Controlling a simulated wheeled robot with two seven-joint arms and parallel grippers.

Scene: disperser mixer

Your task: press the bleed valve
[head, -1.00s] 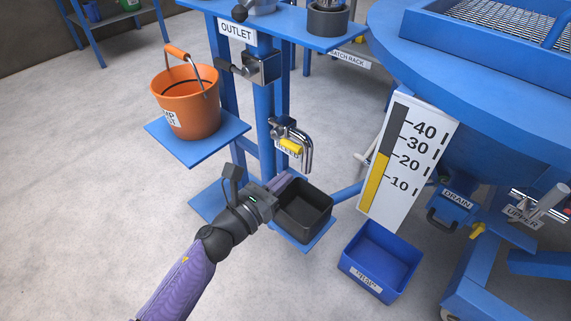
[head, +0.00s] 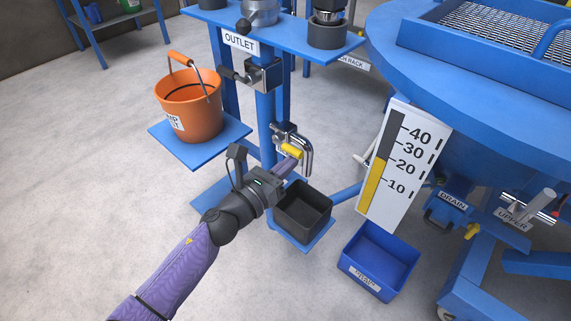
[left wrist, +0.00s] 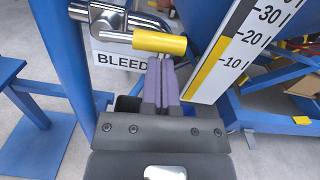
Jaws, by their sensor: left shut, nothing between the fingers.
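The bleed valve shows as a yellow lever (head: 292,151) on a chrome fitting with a bent pipe (head: 307,152), mounted on the blue outlet post. In the left wrist view the yellow lever (left wrist: 159,42) lies level above the fingertips, beside the BLEED label (left wrist: 121,62). My left gripper (head: 289,165) is shut and empty. Its fingertips (left wrist: 160,62) are just below the lever, very close; I cannot tell whether they touch it. The fingers hide part of the label. My right gripper is not in view.
A black bin (head: 304,212) stands below the valve. An orange bucket (head: 190,105) sits on a blue shelf to the left. A level gauge board (head: 403,165) and a blue bin (head: 378,262) are to the right. Open floor lies at left.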

